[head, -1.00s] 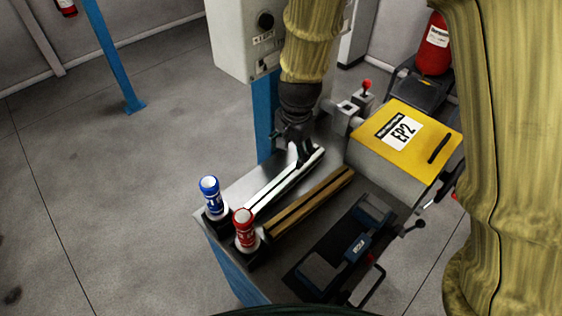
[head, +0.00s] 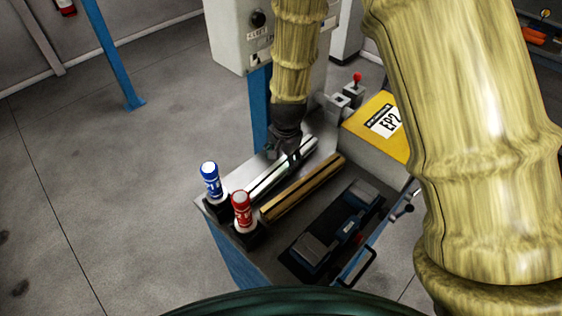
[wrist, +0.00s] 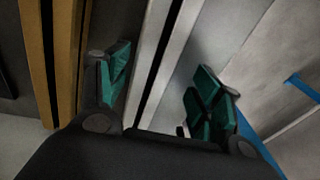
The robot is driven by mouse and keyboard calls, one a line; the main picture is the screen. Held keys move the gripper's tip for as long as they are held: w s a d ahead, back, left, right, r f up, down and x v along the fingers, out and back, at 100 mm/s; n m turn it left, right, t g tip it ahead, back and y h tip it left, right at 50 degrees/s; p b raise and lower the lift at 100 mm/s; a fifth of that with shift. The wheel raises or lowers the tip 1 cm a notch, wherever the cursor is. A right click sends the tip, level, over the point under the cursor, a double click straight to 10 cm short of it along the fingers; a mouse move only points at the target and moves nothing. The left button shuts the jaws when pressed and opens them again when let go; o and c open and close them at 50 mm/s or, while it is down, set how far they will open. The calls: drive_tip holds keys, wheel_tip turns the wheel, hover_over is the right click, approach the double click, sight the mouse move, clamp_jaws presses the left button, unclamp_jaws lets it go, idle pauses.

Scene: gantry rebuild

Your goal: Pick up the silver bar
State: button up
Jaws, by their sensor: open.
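The silver bar (head: 265,180) lies on the metal bench top at its left side, parallel to a brass-coloured bar. My gripper (head: 287,157) is over the silver bar, towards its far end. In the wrist view the silver bar (wrist: 168,62) runs between the two green-padded fingertips of my gripper (wrist: 163,92). The fingers are apart, one on each side of the bar, with visible gaps. I cannot tell how far the fingertips are above the bench.
The brass-coloured bar (head: 303,188) lies just right of the silver one. A dark vise (head: 335,232) is at the right; a yellow EP2 box (head: 396,138) is behind.

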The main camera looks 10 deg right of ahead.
drive_tip(key=shift+s+a+f, duration=0.1)
drive_tip(key=shift+s+f, duration=0.15)
drive_tip(key=shift+s, duration=0.55)
drive_tip(key=shift+s+p, duration=0.35)
drive_tip(key=shift+s, duration=0.2)
drive_tip(key=shift+w+f, duration=0.9)
drive_tip(key=shift+w, duration=0.15)
drive_tip(key=shift+s+r, duration=0.35)
drive_tip(key=shift+s, duration=0.15)
drive_tip(key=c, duration=0.7)
drive_tip(key=shift+w+f, duration=0.1)
drive_tip(key=shift+w, duration=0.05)
clamp_jaws()
